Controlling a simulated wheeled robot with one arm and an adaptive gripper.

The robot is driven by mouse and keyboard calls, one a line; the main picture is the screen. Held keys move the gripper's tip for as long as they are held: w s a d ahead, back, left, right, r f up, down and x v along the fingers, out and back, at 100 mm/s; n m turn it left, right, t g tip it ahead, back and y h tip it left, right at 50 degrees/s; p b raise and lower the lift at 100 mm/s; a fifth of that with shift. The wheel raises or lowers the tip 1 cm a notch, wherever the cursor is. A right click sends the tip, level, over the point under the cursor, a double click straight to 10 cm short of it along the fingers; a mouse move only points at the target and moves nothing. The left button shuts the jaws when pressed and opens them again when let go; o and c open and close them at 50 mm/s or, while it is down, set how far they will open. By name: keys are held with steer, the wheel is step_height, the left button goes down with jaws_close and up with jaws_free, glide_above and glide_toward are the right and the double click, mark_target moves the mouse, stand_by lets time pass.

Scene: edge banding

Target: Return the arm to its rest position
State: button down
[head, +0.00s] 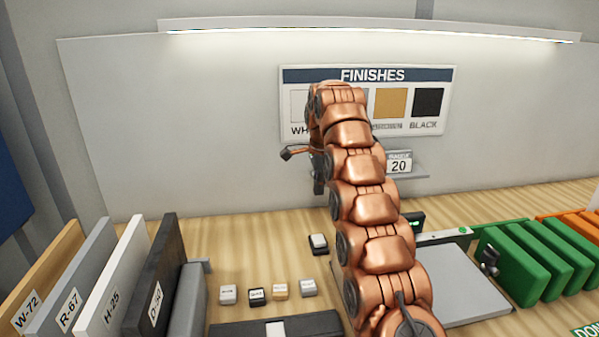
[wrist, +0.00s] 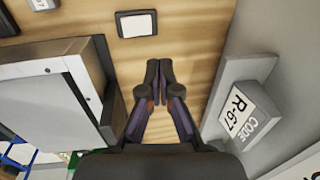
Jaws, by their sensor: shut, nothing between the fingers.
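My copper-coloured arm rises through the middle of the head view and bends over at the top, in front of the finishes board. My gripper (wrist: 159,65) shows in the wrist view with its two dark fingers together and nothing between them. It points toward the wooden bench (wrist: 190,50). In the head view the fingers are mostly hidden by the arm, so their exact height above the bench cannot be told.
Labelled panels (head: 95,285) stand at left, with small blocks (head: 280,290) beside them. Green panels (head: 525,265) stand at right, near a grey plate (head: 465,285). The finishes board (head: 430,75) is on the wall behind. An R-67 code label (wrist: 240,112) is right of my fingers.

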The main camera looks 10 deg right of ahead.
steer(key=s+r+n+g, duration=0.25)
steer(key=s+n, duration=0.65)
steer(key=s, duration=1.3)
steer(key=s+f+n, duration=0.3)
steer(key=s, duration=0.7)
steer(key=s+f+n, duration=0.3)
steer(key=s+f, duration=0.1)
steer(key=s, duration=0.7)
steer(key=s+f+n, duration=0.2)
steer(key=s+f, duration=0.1)
steer(key=s, duration=0.8)
steer(key=shift+f+n+g, duration=0.4)
steer(key=shift+g, duration=0.05)
steer(key=shift+s, duration=0.1)
steer(key=shift+a, duration=0.2)
